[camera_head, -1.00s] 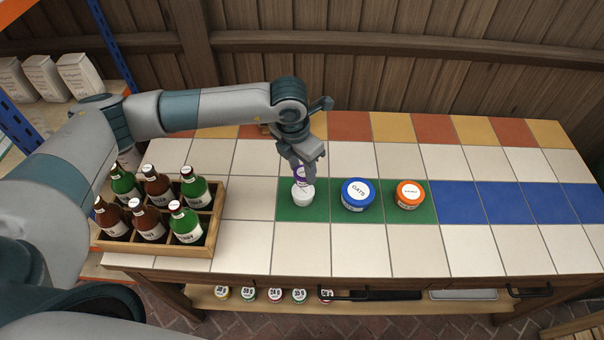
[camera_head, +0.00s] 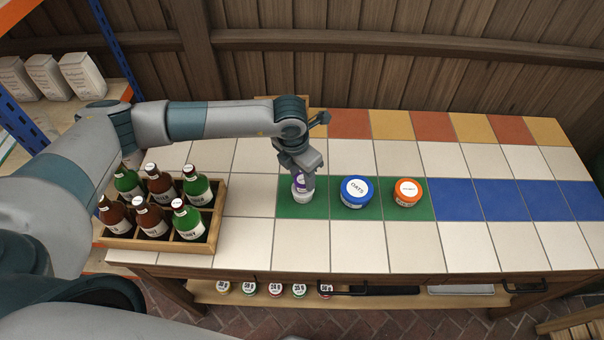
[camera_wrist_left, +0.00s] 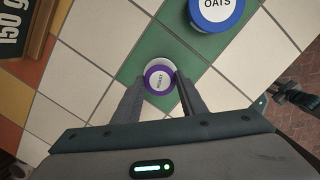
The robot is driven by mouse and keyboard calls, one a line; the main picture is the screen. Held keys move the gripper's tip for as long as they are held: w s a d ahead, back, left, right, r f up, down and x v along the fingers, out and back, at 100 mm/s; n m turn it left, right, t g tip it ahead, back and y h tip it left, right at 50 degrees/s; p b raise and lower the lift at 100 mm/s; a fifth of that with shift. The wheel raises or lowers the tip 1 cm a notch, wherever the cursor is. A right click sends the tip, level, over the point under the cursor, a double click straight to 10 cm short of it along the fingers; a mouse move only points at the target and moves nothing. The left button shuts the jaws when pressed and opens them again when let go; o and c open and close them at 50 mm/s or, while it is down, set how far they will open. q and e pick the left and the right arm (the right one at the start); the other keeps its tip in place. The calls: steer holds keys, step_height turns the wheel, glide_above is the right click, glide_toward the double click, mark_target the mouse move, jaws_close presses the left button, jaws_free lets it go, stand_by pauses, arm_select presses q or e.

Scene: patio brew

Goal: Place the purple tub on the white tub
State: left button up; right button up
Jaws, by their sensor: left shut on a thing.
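The purple tub (camera_head: 300,184) is held by my left gripper (camera_head: 303,181) directly over the white tub (camera_head: 302,196), which stands on a green tile. In the head view the two look stacked; whether they touch is hard to tell. In the left wrist view the purple tub (camera_wrist_left: 159,80) sits between the fingertips, and my left gripper (camera_wrist_left: 159,92) is shut on it. The white tub (camera_wrist_left: 158,65) shows only as a rim behind it. My right gripper is not in view.
A blue OATS tub (camera_head: 357,192) and an orange tub (camera_head: 407,193) stand to the right on green tiles. A wooden crate (camera_head: 160,243) of bottles stands at the left. The blue tiles (camera_head: 520,200) at the right are clear.

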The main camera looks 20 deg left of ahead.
mark_target(298, 183)
arm_select(q)
steer(key=shift+f, duration=0.1)
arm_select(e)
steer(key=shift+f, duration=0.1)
arm_select(q)
steer(key=shift+f, duration=0.1)
steer(key=o, duration=1.1)
steer(key=shift+c, duration=0.2)
steer(key=shift+r, duration=0.2)
steer(key=shift+r, duration=0.4)
step_height(298, 183, up, 11)
steer(key=s+b, duration=0.1)
steer(key=b, duration=0.3)
steer(key=shift+s+a, duration=0.3)
steer(key=shift+a, duration=0.15)
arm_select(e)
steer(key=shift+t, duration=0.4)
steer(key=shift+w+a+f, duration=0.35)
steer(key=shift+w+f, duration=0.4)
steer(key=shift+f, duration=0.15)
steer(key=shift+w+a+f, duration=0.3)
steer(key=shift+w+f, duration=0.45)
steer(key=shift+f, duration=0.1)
